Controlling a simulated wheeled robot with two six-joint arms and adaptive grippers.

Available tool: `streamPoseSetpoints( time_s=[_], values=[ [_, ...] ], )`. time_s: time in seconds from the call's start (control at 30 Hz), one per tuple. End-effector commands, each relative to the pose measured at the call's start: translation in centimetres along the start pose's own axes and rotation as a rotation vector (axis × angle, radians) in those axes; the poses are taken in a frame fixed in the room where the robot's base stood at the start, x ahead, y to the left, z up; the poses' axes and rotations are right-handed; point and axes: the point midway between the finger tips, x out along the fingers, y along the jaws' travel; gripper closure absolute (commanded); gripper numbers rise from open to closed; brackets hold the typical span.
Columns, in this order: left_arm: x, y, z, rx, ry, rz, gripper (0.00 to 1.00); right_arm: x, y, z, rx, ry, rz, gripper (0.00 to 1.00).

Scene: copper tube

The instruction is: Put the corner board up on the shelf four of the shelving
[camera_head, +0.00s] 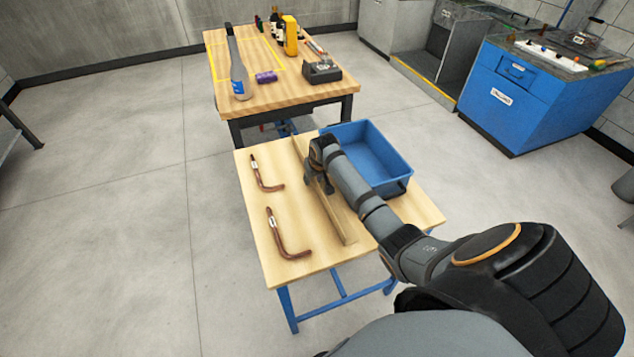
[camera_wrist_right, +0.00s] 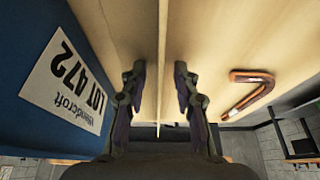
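The corner board, a long light-brown strip (camera_head: 337,215), lies lengthwise on the light wooden table (camera_head: 415,207) in the head view. In the right wrist view its thin edge (camera_wrist_right: 163,45) runs between my fingers. My right gripper (camera_head: 318,180) is over the board's middle to far part and hides some of it. In the right wrist view, the fingers of my right gripper (camera_wrist_right: 160,75) stand apart on either side of the board, with a gap on each side. My left gripper is not in view. No shelving with its shelf four can be clearly made out.
A blue bin (camera_head: 372,150) stands right of the board. Two bent copper tubes (camera_head: 284,240) (camera_head: 264,178) lie left of it. A second table (camera_head: 215,62) with tools stands behind. A blue cabinet (camera_head: 520,95) is at the right. The floor at left is clear.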

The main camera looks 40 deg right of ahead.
Motion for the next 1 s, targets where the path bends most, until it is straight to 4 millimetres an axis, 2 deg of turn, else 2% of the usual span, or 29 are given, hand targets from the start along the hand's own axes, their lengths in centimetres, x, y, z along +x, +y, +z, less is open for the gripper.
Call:
streamPoseSetpoints(
  time_s=[0.23,0.47,1.0],
  values=[
    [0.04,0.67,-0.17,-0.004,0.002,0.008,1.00,0.30,-0.02,-0.05,-0.001,0.002,0.000,0.70],
    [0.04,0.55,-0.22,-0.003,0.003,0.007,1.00,0.29,-0.01,-0.03,-0.001,0.001,0.000,1.00],
    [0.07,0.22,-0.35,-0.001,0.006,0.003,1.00,-0.13,0.01,-0.24,-0.001,0.002,0.000,1.00]
  ],
)
